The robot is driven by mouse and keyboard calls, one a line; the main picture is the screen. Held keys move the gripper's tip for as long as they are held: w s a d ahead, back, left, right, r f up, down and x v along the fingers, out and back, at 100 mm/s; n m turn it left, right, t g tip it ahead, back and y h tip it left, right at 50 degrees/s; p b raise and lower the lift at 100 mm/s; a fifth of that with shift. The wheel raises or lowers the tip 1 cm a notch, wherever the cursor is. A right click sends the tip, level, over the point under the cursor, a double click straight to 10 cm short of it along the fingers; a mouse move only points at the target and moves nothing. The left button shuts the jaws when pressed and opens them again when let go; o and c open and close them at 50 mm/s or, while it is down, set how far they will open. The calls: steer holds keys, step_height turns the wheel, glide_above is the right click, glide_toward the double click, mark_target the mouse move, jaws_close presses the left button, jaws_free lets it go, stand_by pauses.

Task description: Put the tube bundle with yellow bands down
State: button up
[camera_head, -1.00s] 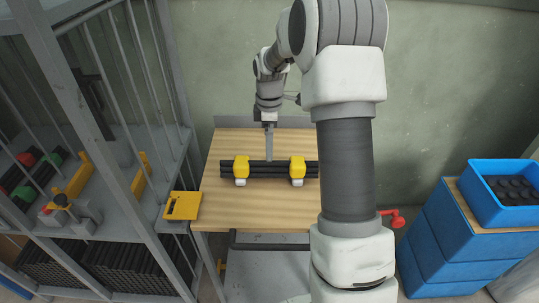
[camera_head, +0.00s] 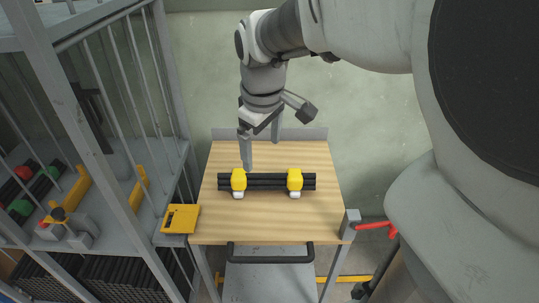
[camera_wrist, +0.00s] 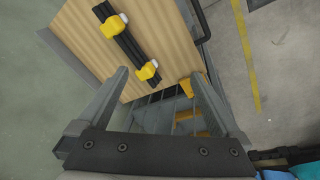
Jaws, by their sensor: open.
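The tube bundle (camera_head: 266,182), black tubes with two yellow bands and white pieces under them, lies across the wooden table top (camera_head: 270,222). It also shows in the wrist view (camera_wrist: 128,45), lying slantwise on the wood. My gripper (camera_head: 262,154) is open and empty, above the back part of the table, behind and above the bundle. In the wrist view its two fingers (camera_wrist: 158,78) are wide apart, with the bundle beyond the fingertips. No finger touches the bundle.
A yellow box-like item (camera_head: 180,219) sits at the table's left front corner. A grey rack (camera_head: 118,150) with bars stands on the left. A red-handled vise (camera_head: 352,222) is at the right front corner. Bare wood surrounds the bundle.

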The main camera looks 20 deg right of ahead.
steer(key=s+a+r+m+t+p, duration=0.1)
steer(key=s+a+r+m, duration=0.1)
steer(key=s, duration=0.4)
steer(key=s+a+r+m+t+p, duration=0.1)
steer(key=s+r+m+t+p, duration=0.1)
steer(key=s, duration=0.5)
steer(key=shift+s+a+r+m+y, duration=0.35)
steer(key=shift+r+m, duration=0.3)
steer(key=shift+m, duration=0.45)
steer(key=shift+w, duration=0.1)
